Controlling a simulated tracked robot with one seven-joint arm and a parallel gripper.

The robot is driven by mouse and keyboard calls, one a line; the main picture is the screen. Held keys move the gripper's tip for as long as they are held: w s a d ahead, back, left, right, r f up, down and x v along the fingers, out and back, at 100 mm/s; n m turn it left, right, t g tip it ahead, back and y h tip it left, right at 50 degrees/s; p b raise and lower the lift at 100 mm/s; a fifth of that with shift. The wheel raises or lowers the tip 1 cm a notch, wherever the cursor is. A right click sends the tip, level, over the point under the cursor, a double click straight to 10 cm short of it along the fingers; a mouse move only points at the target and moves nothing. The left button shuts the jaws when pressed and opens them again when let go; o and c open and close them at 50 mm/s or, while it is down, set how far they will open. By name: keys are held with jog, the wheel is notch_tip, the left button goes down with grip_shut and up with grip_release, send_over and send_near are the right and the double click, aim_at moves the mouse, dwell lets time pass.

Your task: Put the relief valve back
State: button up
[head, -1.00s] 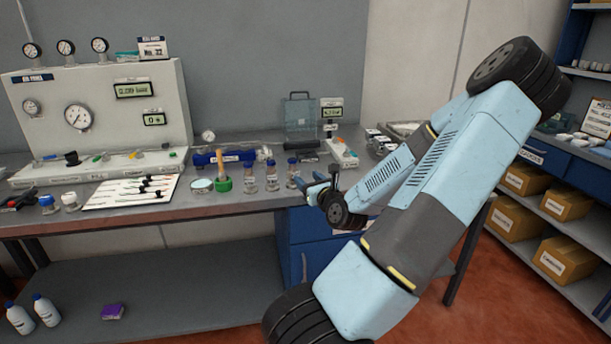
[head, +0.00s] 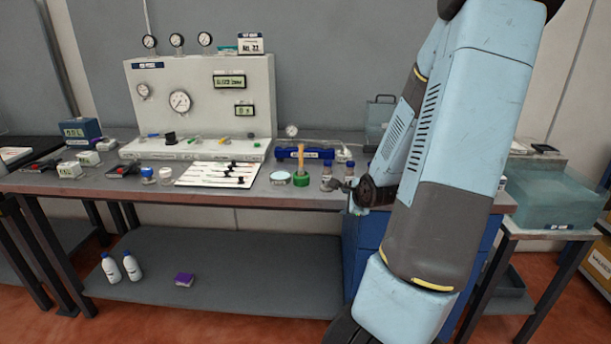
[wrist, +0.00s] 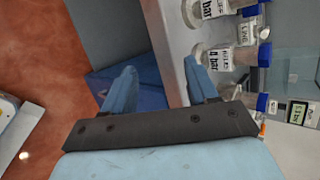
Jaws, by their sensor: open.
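My gripper (head: 354,192) is open and empty at the bench's front edge, by the small clear jars with blue caps. In the wrist view the two blue fingers (wrist: 157,72) are apart, with the bench edge and blue cabinet between and beyond them. One jar (wrist: 220,57) there has a label ending in "4 bar", and another labelled jar (wrist: 206,11) stands beside it. The right fingertip is close to the nearer jar; I cannot tell if they touch. In the head view a jar (head: 326,173) stands left of my gripper. I cannot identify the relief valve for certain.
The bench (head: 262,198) holds a gauge panel (head: 200,105), a white sheet with dark pieces (head: 215,175), a green-based item (head: 301,185) and a blue block (head: 303,153). A clear bin (head: 553,195) stands at right. White bottles (head: 121,267) are on the lower shelf.

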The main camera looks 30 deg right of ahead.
jog(key=s+a+r+n+g+h, duration=0.1)
jog(key=s+a+r+n+g, duration=0.1)
jog(key=a+r+n, duration=0.5)
jog(key=s+a+r+n+g+h, duration=0.1)
jog(key=s+a+r+n+g, duration=0.15)
jog(key=a+r+n, duration=0.4)
jog(key=s+a+r+n+y, duration=0.3)
jog(key=s+a+r+n, duration=0.7)
jog(key=s, duration=0.5)
jog(key=shift+a+r+y, duration=0.3)
jog(key=shift+a+y, duration=0.1)
jog(key=shift+a, duration=0.2)
